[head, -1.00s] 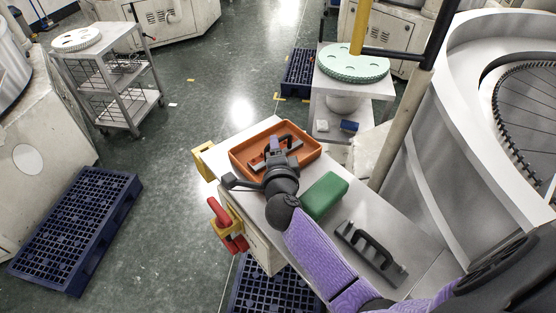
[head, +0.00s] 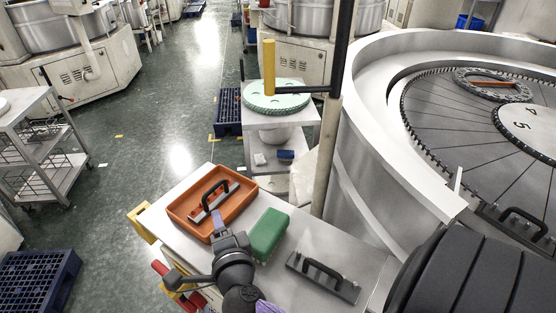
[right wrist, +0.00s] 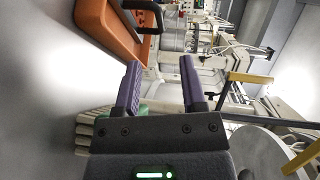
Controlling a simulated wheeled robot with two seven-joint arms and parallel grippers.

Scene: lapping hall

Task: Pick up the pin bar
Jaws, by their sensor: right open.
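A grey bar with a black arched handle (head: 215,199) lies in an orange tray (head: 181,212) on the steel table. A similar bar with a black handle and small upright pins (head: 323,277) lies on the table to the right. I cannot tell for sure which is the pin bar. My right gripper (head: 218,219) is at the tray's near edge, pointing toward the handle. In the right wrist view its purple fingers (right wrist: 160,78) are apart with nothing between them; the tray (right wrist: 110,30) and handle (right wrist: 147,12) show beyond.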

